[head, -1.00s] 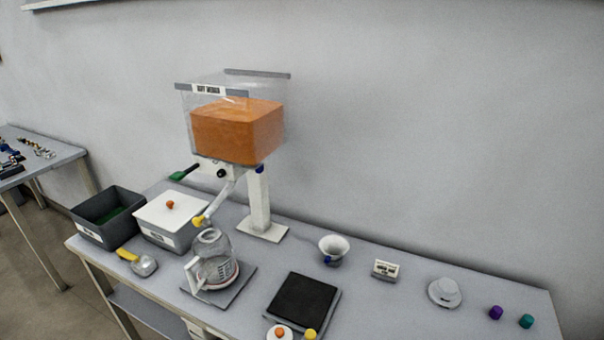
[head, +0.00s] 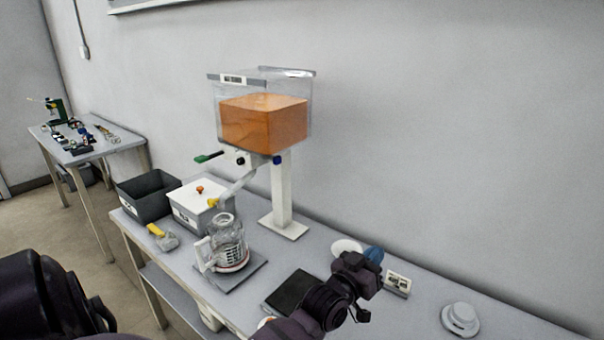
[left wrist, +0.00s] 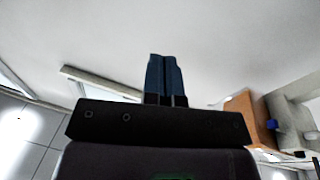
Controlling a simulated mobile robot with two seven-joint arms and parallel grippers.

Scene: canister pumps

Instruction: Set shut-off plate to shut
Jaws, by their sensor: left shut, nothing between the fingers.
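The hopper (head: 262,118) is a clear box holding orange material, on a white post. Under it, a green-handled rod (head: 208,157), which looks like the shut-off plate's handle, sticks out to the left; the plate itself is hard to make out. My left gripper (head: 373,254) has its blue fingers shut and empty, in front of a white bowl and well to the right of and below the green handle. The fingers also show in the left wrist view (left wrist: 166,78), pointing at blank wall, with part of the hopper (left wrist: 247,115) at right. My right gripper is not in view.
A spout hangs over a glass jug (head: 230,242) on a grey pad. A lidded white bin (head: 190,205), a dark open bin (head: 145,196) and a yellow-handled scoop (head: 162,237) lie to the left. A small label box (head: 397,284) and a white dial-like disc (head: 460,319) stand at right.

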